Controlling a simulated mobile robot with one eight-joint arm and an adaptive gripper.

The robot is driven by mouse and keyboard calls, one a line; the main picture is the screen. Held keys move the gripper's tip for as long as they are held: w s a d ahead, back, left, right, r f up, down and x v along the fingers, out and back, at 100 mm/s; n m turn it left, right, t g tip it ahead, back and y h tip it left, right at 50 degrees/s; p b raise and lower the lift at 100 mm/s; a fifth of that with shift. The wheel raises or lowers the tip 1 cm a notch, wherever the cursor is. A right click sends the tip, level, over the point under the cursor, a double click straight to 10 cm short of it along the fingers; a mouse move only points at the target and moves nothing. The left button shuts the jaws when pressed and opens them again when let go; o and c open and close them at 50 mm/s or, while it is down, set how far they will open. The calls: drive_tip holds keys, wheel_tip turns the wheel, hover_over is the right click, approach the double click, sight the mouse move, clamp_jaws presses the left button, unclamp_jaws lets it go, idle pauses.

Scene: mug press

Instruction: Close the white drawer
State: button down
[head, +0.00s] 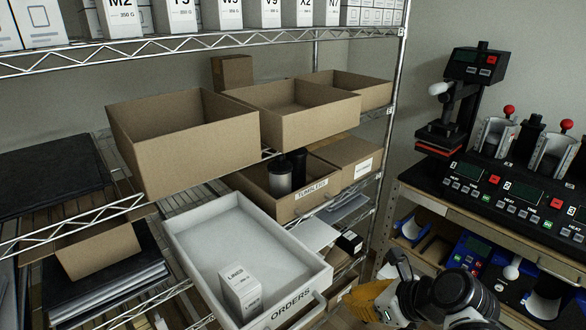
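The white drawer (178,240), labelled ORDERS on its front, sticks out of the wire shelf rack towards me. A small white box (240,290) marked LINED stands inside, near the drawer's front. My gripper (372,300), yellow and black, shows in part at the bottom edge, right of the drawer front and apart from it. Its fingertips are not clearly seen, so I cannot tell whether it is open or shut.
Open cardboard bins (185,145) stand on the shelf above the drawer. A cardboard bin labelled TUMBLERS (300,205) holds dark tumblers behind it. A bench with mug presses (520,190) stands at the right. Black binders (110,270) lie at the left.

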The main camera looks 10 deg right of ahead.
sight(324, 286)
drive_tip(key=shift+w+a+f+b, duration=0.2)
drive_tip(key=shift+w+a+f, duration=0.1)
drive_tip(key=shift+w+a, duration=0.4)
drive_tip(key=shift+w+a+f+b, duration=0.2)
drive_tip(key=shift+w+a+f, duration=0.15)
drive_tip(key=shift+w, duration=0.55)
drive_tip(key=shift+w+a+f+b, duration=0.25)
drive_tip(key=shift+w+a, duration=0.3)
drive_tip(key=shift+w, duration=0.25)
